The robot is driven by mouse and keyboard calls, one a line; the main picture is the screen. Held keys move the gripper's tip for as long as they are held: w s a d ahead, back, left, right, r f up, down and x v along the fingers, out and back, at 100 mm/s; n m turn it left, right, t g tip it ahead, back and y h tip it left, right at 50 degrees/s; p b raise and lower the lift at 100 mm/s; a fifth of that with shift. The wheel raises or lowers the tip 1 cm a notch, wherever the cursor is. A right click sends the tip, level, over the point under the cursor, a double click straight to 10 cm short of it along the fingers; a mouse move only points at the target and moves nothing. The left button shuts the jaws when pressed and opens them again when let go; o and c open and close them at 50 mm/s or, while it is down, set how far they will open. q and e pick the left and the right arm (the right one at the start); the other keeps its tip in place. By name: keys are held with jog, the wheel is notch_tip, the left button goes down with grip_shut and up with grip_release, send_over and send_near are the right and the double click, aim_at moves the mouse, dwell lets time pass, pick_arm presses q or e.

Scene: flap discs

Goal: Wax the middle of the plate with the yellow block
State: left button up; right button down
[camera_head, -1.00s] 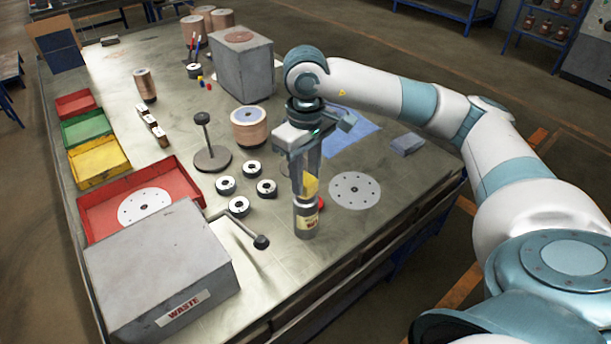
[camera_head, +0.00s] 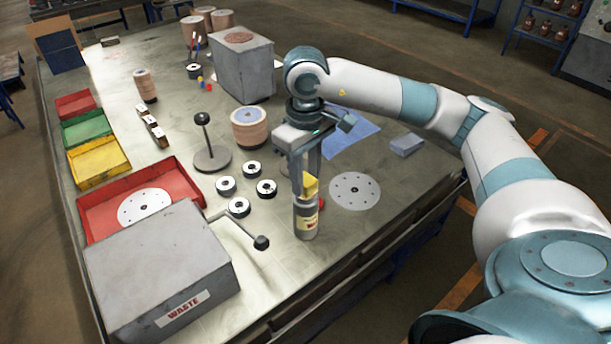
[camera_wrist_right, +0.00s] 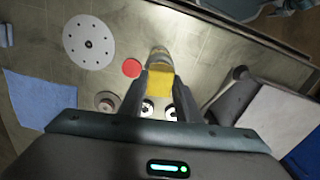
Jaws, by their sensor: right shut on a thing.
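My right gripper (camera_head: 308,182) points down near the middle of the table and is shut on the yellow block (camera_head: 310,187). The yellow block also shows between the fingers in the right wrist view (camera_wrist_right: 160,82). A grey canister with a pale label (camera_head: 306,220) stands right by the block; I cannot tell whether they touch. A round white plate with a ring of holes (camera_head: 355,191) lies on the table just right of the gripper, and in the right wrist view (camera_wrist_right: 88,42) at upper left. A similar plate (camera_head: 145,206) lies in the red tray. My left gripper is not seen.
A red round thing (camera_head: 320,202) is partly hidden behind the canister. Several black-and-white rings (camera_head: 266,188) and a crank handle (camera_head: 261,242) lie left of the gripper. The grey waste box (camera_head: 160,270) stands front left. A blue cloth (camera_head: 350,140) lies behind the plate.

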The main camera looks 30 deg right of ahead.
aim_at(306, 179)
jog(key=shift+s, duration=0.1)
jog(key=shift+r, duration=0.6)
jog(key=shift+r+p, duration=0.85)
jog(key=shift+r, duration=2)
